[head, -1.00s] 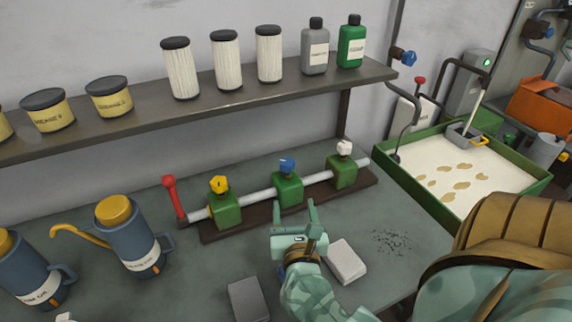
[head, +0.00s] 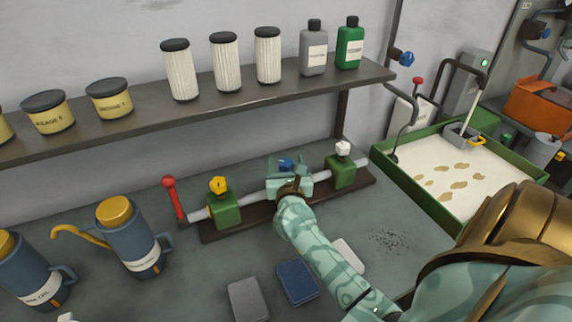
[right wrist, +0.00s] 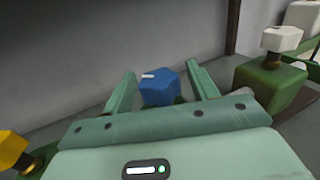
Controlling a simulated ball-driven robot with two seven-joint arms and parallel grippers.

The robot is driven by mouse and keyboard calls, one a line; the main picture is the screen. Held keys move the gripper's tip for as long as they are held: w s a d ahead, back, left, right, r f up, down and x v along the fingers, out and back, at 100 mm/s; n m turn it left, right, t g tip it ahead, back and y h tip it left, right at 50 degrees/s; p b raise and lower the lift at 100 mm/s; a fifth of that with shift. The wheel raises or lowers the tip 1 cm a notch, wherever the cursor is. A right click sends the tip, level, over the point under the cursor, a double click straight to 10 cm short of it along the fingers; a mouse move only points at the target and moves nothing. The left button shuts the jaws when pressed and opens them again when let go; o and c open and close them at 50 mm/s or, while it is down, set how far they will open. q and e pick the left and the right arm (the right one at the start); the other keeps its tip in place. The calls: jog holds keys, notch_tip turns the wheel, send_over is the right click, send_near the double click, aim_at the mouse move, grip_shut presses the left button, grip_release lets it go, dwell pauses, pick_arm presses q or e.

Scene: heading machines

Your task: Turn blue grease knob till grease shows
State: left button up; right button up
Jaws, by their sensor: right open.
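The blue knob (head: 286,165) sits on the middle green block of the pipe rail, mostly behind my right gripper. In the right wrist view the blue knob (right wrist: 159,88) has a white mark on top and stands between the two fingers. My right gripper (head: 287,163) is open around it, with a finger on each side; I cannot tell whether either finger touches it. The right gripper also shows in the right wrist view (right wrist: 160,90). The middle block is mostly hidden, and I see no grease there. My left gripper is not in view.
A yellow knob (head: 218,184) is on the left block and a white knob (head: 343,148) on the right block. A red lever (head: 172,197) stands at the rail's left end. The shelf (head: 200,110) runs above. Grey (head: 248,299) and blue (head: 297,282) pads lie in front.

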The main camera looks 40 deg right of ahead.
jog(key=c, duration=1)
jog(key=shift+o, duration=0.2)
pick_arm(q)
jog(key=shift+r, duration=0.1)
pick_arm(e)
jog(key=shift+n, duration=0.3)
